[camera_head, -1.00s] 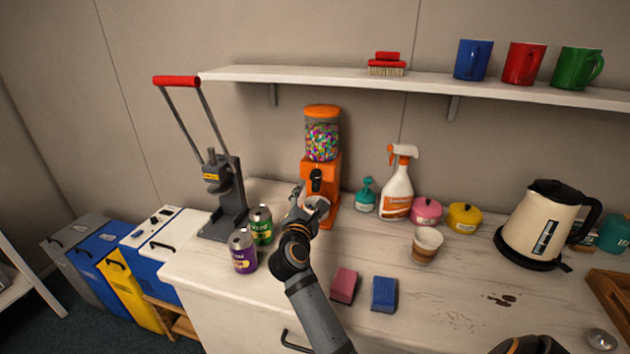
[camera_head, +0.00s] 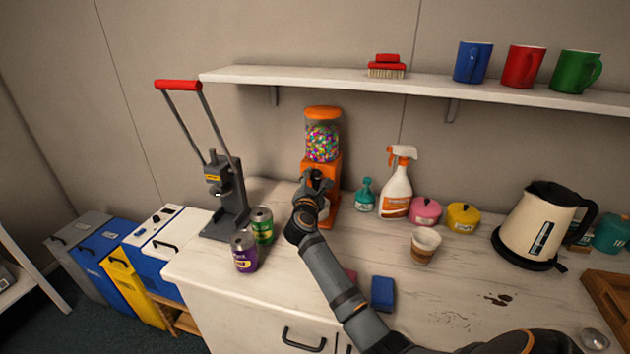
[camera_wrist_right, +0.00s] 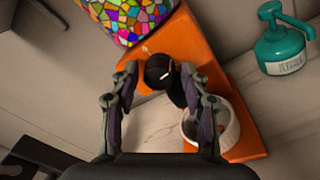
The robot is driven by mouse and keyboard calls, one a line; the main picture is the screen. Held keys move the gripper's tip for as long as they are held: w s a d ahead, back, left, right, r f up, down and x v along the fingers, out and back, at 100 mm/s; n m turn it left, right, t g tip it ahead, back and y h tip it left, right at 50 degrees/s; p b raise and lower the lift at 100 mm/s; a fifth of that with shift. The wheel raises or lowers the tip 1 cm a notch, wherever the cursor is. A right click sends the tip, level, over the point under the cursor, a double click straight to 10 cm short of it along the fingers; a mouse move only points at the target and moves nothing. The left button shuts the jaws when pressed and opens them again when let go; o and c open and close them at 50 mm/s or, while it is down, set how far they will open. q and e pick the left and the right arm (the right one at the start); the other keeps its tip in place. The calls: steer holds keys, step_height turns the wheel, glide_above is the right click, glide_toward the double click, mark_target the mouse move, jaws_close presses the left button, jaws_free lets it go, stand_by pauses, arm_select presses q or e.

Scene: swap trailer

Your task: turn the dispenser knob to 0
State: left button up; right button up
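The orange candy dispenser (camera_head: 335,168) stands upright on the counter in the head view, with a clear globe of colourful candies. Its black knob (camera_wrist_right: 157,68) shows in the right wrist view, on the orange front. My right gripper (camera_head: 314,181) is at the dispenser's front and hides the knob in the head view. In the wrist view its two fingers (camera_wrist_right: 160,72) are apart, one on each side of the knob. A gap shows at the left finger; contact on the right is unclear. The dial setting cannot be read. My left gripper is not in view.
A white cup (camera_wrist_right: 207,128) sits below the knob on the dispenser's base. Two cans (camera_head: 245,251) and a lever press (camera_head: 229,195) stand left. A teal bottle (camera_head: 364,196) and spray bottle (camera_head: 397,187) stand right. A blue sponge (camera_head: 383,293) lies in front.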

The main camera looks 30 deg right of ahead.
steer(key=c, duration=0.8)
steer(key=shift+r+n+p, duration=0.2)
steer(key=shift+n+p, duration=0.5)
steer(key=shift+p, duration=0.3)
steer(key=n+p, duration=0.5)
steer(key=p, duration=0.1)
steer(key=shift+r+n+g, duration=0.15)
steer(key=shift+n+g, duration=0.25)
steer(key=n+p, duration=0.3)
steer(key=shift+w+a+g, duration=0.1)
steer(key=shift+g, duration=0.3)
steer(key=shift+n+p, duration=1.2)
steer(key=shift+n, duration=0.7)
jaws_close()
steer(key=shift+f, duration=0.2)
